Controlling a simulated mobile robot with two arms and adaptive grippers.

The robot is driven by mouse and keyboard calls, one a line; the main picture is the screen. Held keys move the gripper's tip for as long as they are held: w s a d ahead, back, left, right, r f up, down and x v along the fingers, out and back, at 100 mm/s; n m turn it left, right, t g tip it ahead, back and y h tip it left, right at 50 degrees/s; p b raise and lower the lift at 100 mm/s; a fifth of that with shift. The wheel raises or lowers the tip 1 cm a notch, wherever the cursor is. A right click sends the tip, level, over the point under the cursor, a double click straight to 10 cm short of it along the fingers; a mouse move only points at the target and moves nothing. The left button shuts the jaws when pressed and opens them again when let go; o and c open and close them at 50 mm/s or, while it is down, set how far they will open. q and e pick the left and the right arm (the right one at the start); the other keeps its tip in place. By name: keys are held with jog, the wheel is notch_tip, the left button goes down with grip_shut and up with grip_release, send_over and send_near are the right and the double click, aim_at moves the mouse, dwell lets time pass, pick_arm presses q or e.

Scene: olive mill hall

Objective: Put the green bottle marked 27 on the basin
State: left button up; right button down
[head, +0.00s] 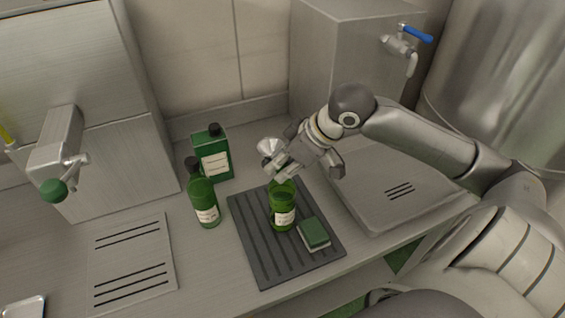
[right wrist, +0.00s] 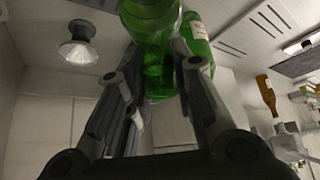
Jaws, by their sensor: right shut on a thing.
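My right gripper (head: 286,172) is shut on the upper part of a green glass bottle (head: 283,210) with a pale label. The bottle is upright over the dark ribbed mat; I cannot tell whether its base touches. The number is too small to read. In the right wrist view the fingers (right wrist: 160,85) close around green glass (right wrist: 150,25). A similar green bottle (head: 205,205) with a dark cap stands left of the mat, and a square green bottle (head: 213,160) stands behind it. The steel basin (head: 360,200), with slots, is at the right under a blue-handled tap. My left gripper is out of view.
A green sponge (head: 314,232) lies on the ribbed mat (head: 268,270), close right of the held bottle. A metal cone-shaped thing (head: 269,146) is behind my right gripper. A slotted plate (head: 132,262) lies clear at the left, near a green-knobbed spout (head: 55,188).

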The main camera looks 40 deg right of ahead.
jog(key=shift+f, duration=0.2)
jog(key=c, duration=1.3)
grip_release()
jog(key=shift+f, duration=0.1)
jog(key=shift+o, duration=0.2)
